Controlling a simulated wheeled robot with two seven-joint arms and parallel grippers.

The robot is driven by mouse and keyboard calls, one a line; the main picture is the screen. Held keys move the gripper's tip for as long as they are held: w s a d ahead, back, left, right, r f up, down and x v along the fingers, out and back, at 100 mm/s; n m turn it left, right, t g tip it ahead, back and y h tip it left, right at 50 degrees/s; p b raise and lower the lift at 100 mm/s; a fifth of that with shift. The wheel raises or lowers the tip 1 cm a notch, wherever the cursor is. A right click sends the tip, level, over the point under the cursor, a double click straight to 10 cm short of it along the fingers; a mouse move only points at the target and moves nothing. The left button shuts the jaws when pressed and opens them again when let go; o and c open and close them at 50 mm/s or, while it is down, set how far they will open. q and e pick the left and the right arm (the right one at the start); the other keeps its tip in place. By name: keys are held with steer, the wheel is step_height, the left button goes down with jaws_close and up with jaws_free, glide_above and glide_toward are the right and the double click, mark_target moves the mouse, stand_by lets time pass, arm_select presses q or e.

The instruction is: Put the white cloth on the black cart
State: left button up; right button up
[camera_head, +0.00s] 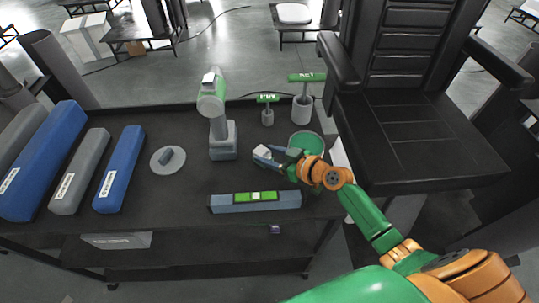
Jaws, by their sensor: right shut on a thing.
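The black cart (172,205) stands in front of me, with tools and boxes on its top. My right gripper (264,156) comes in from the right and is over the right half of the cart top. It is shut on a small white bit that looks like the white cloth (262,150); the fingers hide part of it. I cannot tell whether it touches the cart top. My left gripper is not in view.
A green and grey drill (216,120) stands left of the gripper, and a green cup (307,143) behind my wrist. A level (255,201) lies in front. A black chair (420,140) stands at the right.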

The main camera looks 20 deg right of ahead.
steer(key=shift+f, duration=0.1)
steer(key=o, duration=0.7)
steer(key=shift+f, duration=0.1)
steer(key=o, duration=0.5)
steer(key=shift+r, duration=0.2)
steer(key=shift+s+d+r, duration=0.1)
steer(key=shift+s, duration=0.15)
steer(key=v, duration=1)
steer(key=shift+s+d+b, duration=0.2)
steer(key=shift+s+b, duration=0.15)
steer(key=shift+b, duration=0.05)
steer(key=shift+s+d+r, duration=0.1)
steer(key=shift+s+r, duration=0.15)
steer(key=shift+r, duration=0.05)
